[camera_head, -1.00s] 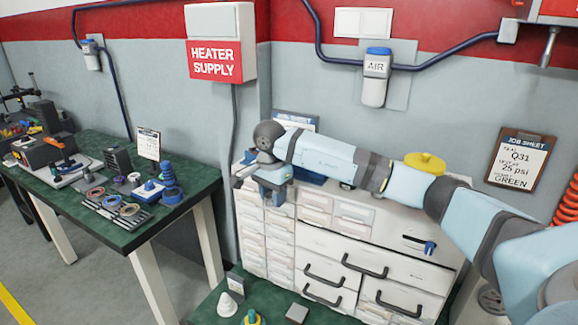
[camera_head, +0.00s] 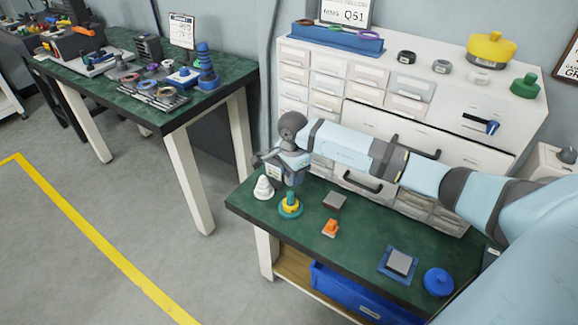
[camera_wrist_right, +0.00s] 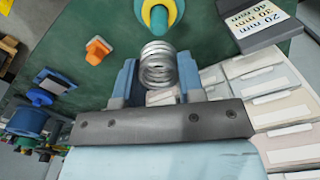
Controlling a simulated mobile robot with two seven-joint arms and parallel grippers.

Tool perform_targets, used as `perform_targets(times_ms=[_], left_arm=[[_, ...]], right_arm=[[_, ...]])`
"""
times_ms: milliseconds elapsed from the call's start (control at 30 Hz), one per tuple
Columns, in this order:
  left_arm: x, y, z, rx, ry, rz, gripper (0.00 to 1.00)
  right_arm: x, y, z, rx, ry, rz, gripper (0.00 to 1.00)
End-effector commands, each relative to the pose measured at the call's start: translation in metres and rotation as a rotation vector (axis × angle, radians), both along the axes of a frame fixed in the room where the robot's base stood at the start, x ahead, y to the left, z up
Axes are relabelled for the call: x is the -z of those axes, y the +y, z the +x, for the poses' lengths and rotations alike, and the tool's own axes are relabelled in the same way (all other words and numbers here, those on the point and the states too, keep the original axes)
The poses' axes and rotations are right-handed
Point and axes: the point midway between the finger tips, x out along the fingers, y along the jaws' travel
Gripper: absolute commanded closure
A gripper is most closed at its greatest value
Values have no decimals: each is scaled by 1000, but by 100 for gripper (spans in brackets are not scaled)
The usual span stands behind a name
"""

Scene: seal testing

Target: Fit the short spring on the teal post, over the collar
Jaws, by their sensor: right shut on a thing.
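My right gripper (camera_head: 272,170) is low over the green worktable at the left end of my arm. The right wrist view shows the gripper (camera_wrist_right: 158,80) shut on a silver coil spring (camera_wrist_right: 158,62), which sticks out past the fingers. The teal post (camera_head: 290,198) stands upright on the table, with a yellow collar (camera_head: 290,208) around it. In the wrist view the teal post (camera_wrist_right: 160,18) is at the top edge, apart from the spring and partly cut off. My left gripper is not in view.
A white drawer cabinet (camera_head: 345,85) stands behind. Bare green tabletop (camera_head: 300,250) is in front.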

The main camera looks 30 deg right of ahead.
Motion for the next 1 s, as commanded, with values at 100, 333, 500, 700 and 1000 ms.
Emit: perform_targets(times_ms=[100, 333, 500, 700, 1000], left_arm=[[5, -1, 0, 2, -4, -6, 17], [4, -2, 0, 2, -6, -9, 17], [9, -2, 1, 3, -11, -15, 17], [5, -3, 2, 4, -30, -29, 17], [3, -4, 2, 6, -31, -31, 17]], right_arm=[[12, 1, 0, 0, 0, 2, 88], [13, 0, 0, -1, 0, 1, 88], [25, 0, 0, -1, -1, 0, 88], [38, 0, 0, 0, 0, 0, 88], [38, 0, 0, 0, 0, 1, 88]])
